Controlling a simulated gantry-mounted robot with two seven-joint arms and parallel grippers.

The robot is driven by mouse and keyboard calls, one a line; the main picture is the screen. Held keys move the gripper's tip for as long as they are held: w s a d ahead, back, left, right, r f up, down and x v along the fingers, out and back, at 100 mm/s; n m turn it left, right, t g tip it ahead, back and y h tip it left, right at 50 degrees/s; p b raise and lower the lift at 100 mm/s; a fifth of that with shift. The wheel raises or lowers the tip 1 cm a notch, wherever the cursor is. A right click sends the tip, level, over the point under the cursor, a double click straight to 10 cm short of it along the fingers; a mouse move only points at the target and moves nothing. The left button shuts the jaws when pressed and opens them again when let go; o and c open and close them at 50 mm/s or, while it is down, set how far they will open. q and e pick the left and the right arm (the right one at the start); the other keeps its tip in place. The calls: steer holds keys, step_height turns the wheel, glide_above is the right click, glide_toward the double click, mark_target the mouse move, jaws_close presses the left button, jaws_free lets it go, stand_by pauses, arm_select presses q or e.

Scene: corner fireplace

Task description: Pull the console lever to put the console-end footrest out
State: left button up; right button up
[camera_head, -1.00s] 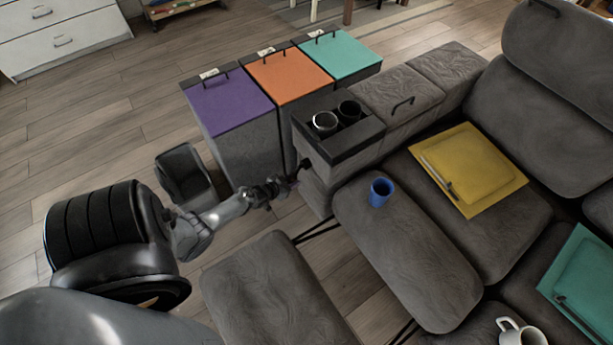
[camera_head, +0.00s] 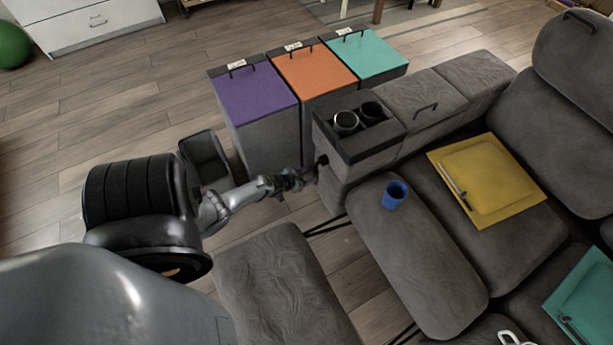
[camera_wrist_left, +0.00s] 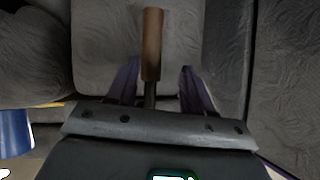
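In the wrist view a lever with a brown wooden handle (camera_wrist_left: 152,45) and dark shaft stands between my left gripper's (camera_wrist_left: 158,85) two purple fingers. The fingers are apart, with gaps either side of the lever. In the head view my left gripper (camera_head: 308,178) is beside the front side of the grey console (camera_head: 350,165); the lever is hard to make out there. The grey padded footrest (camera_head: 280,285) at the console end is out in front of the seat, joined by dark metal links (camera_head: 325,228). My right gripper is not in view.
A blue cup (camera_head: 394,195) stands on the seat's front cushion, near the gripper. A yellow tray (camera_head: 505,205) lies behind it. Purple (camera_head: 255,97), orange (camera_head: 314,75) and teal-lidded (camera_head: 366,57) bins and a dark open bin (camera_head: 207,160) stand around the console and arm.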

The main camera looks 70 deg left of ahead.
arm_select(q)
steer(key=p+v, duration=0.6)
steer(key=v, duration=0.4)
steer(key=shift+s+d+r, duration=0.15)
steer(key=shift+s+r, duration=0.05)
steer(key=shift+s, duration=0.1)
steer(key=shift+p, duration=0.3)
